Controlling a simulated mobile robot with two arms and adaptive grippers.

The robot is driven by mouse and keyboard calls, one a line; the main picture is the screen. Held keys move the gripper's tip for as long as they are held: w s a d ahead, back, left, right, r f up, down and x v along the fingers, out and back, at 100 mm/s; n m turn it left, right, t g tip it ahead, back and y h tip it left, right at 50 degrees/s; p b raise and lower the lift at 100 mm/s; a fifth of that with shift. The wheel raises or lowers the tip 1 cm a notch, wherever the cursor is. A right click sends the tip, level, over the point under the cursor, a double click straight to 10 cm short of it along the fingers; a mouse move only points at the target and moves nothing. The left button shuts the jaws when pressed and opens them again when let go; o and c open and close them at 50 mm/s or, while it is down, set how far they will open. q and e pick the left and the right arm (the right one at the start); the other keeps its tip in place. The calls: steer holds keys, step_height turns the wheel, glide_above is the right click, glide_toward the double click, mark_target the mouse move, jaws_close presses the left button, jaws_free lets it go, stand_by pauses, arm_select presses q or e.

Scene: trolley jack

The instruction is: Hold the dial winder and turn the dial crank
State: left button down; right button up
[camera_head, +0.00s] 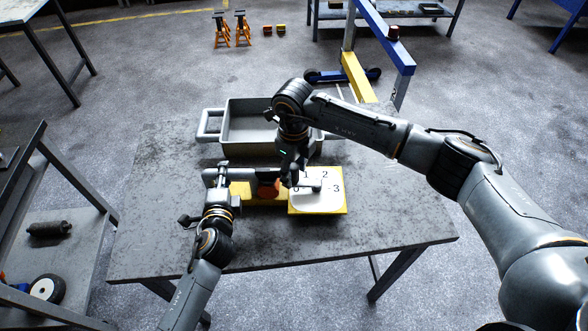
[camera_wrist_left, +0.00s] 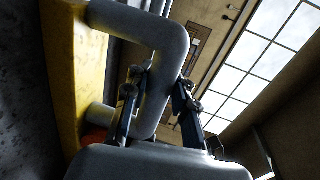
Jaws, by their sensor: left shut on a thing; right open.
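The dial winder has a yellow base (camera_head: 240,190) lying on the table. Its white dial face (camera_head: 318,203) with black numbers is on the right part. My left gripper (camera_head: 256,180) reaches in from the left. In the left wrist view its fingers are shut around the grey bent handle (camera_wrist_left: 168,45), which stands out from the yellow body (camera_wrist_left: 88,70). A red-orange part (camera_head: 268,188) shows beside it. My right gripper (camera_head: 292,180) points down, open, at the left end of the grey dial crank (camera_head: 313,186). Whether its fingers touch the crank cannot be told.
A grey tray (camera_head: 207,126) stands behind the winder on the dark table (camera_head: 160,240). The front of the table is clear. A shelf trolley (camera_head: 75,240) stands at the left. A blue and yellow hoist (camera_head: 357,75) and orange stands (camera_head: 243,30) are beyond.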

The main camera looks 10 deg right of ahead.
arm_select(q)
steer(key=shift+f, duration=0.1)
arm_select(e)
jaws_close()
steer(key=shift+w, duration=0.1)
steer(key=m, duration=0.1)
steer(key=w+m, duration=0.1)
steer(key=m, duration=0.1)
steer(key=shift+w+d, duration=0.3)
arm_select(q)
steer(key=shift+a, duration=0.1)
arm_select(e)
steer(key=m, duration=0.1)
steer(key=w+m, duration=0.1)
steer(key=m, duration=0.1)
steer(key=shift+w+d+r, duration=0.1)
steer(key=shift+w+d, duration=0.05)
steer(key=shift+d, duration=0.2)
steer(key=m, duration=0.1)
steer(key=w+d+m, duration=0.1)
steer(key=shift+m, duration=0.3)
steer(key=shift+w+d+m, duration=0.2)
steer(key=shift+d+m, duration=0.15)
steer(key=shift+m, duration=0.5)
steer(key=shift+w+d+m, duration=0.2)
steer(key=shift+d+m, duration=0.15)
steer(key=shift+m, duration=0.5)
